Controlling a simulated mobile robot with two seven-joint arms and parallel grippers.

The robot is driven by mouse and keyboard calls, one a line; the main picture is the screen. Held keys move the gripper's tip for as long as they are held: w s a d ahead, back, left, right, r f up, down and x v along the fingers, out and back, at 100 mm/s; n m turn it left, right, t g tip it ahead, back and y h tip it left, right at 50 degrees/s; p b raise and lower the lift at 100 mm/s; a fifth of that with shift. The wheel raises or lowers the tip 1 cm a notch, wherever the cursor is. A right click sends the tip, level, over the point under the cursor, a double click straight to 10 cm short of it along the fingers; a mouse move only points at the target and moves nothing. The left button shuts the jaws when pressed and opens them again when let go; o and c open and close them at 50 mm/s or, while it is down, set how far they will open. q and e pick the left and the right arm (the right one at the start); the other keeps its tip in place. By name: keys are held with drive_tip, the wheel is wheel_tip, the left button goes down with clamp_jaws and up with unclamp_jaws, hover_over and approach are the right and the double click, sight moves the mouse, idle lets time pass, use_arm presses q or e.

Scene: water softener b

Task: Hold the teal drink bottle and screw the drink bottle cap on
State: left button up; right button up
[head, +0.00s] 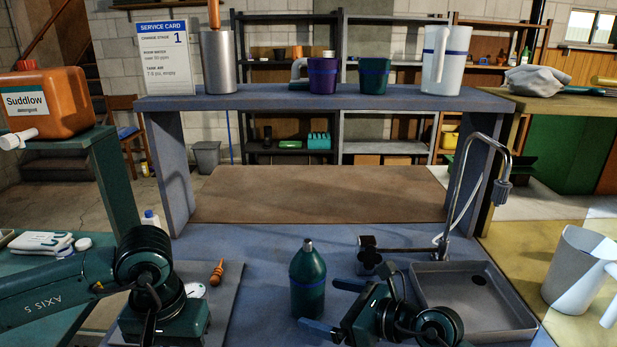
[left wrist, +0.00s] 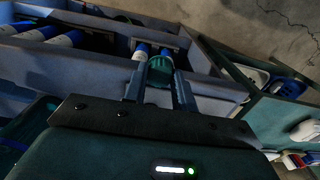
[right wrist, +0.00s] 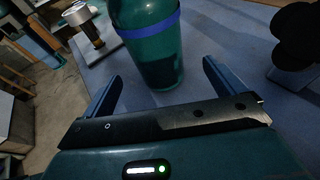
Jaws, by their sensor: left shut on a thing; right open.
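The teal drink bottle (head: 307,272) stands upright on the blue bench, its narrow silvery neck bare. In the right wrist view the bottle (right wrist: 158,58), with a blue band, stands just ahead of and between my fingers. My right gripper (head: 319,302) is open, its blue fingers low at the bottle's right side; no grip shows. My left gripper (left wrist: 160,72) is shut on a small dark teal round piece (left wrist: 159,70), apparently the drink bottle cap. In the head view the left arm's wrist is at lower left, over a grey board, and its fingertips are hidden.
A grey sink tray (head: 470,297) and a tall faucet (head: 468,190) stand at right. A raised shelf (head: 330,101) with cups spans the back. The bench behind the bottle is clear.

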use_arm(q)
drive_tip(key=shift+f, duration=0.4)
use_arm(e)
drive_tip(key=shift+x, duration=2.1)
drive_tip(key=c, duration=1.6)
drive_tip(key=shift+c, duration=0.2)
use_arm(q)
drive_tip(key=w+d+r+n, duration=0.1)
drive_tip(key=w+d+r, duration=0.3)
drive_tip(key=d+r, duration=0.2)
drive_tip(key=w+d+r, duration=0.5)
drive_tip(key=d+r, duration=0.1)
drive_tip(key=r, duration=0.1)
drive_tip(key=w+d+r+n, duration=0.1)
drive_tip(key=w+d+r, duration=0.4)
drive_tip(key=d+r, duration=0.1)
drive_tip(key=shift+w+d+r+n, duration=0.25)
drive_tip(key=shift+d+r+n, duration=0.1)
drive_tip(key=shift+r, duration=0.3)
drive_tip(key=shift+d+r, duration=0.35)
drive_tip(key=shift+r, duration=0.05)
